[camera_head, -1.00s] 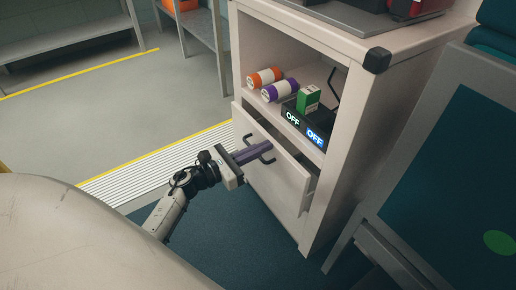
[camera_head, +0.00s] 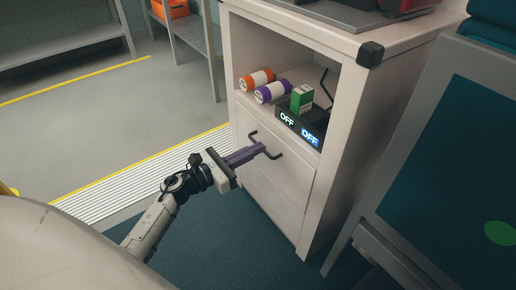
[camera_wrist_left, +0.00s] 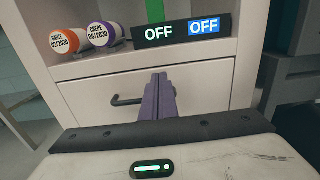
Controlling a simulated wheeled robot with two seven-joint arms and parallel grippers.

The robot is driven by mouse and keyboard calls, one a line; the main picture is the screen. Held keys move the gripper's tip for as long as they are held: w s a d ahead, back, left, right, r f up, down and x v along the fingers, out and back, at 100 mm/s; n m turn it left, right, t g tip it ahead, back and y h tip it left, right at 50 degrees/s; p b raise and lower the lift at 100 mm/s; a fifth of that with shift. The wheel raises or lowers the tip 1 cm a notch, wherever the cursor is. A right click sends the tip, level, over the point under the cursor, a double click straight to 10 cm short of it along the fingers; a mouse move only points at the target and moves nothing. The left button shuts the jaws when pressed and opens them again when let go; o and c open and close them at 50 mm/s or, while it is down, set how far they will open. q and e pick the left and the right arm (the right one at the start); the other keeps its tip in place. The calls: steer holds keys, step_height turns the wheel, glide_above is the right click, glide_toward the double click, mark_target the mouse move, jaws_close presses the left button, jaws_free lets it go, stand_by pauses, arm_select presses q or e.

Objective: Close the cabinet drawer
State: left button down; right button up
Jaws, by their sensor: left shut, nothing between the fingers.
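The light cabinet (camera_head: 355,120) stands right of centre in the head view. Its drawer front (camera_head: 275,195) is below the open shelf and looks flush with the frame. A dark bar handle (camera_head: 279,154) is on the drawer front, partly hidden by my fingers. My left gripper (camera_head: 262,147) is shut and empty, its purple fingers pointing at the drawer front by the handle. In the left wrist view the fingers (camera_wrist_left: 160,84) overlap the drawer front (camera_wrist_left: 85,92), with part of the handle (camera_wrist_left: 128,101) showing to their left. I cannot tell whether they touch. My right gripper is not in view.
The shelf above holds an orange roll (camera_head: 257,80), a purple roll (camera_head: 272,91), a green box (camera_head: 302,98) and black units marked OFF (camera_head: 288,120). A grey-framed teal panel (camera_head: 440,170) stands at right. The floor at left is clear.

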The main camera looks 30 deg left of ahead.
arm_select(q)
steer(key=p+v, duration=0.1)
steer(key=v, duration=0.9)
steer(key=shift+s+a, duration=0.15)
steer(key=shift+s, duration=0.2)
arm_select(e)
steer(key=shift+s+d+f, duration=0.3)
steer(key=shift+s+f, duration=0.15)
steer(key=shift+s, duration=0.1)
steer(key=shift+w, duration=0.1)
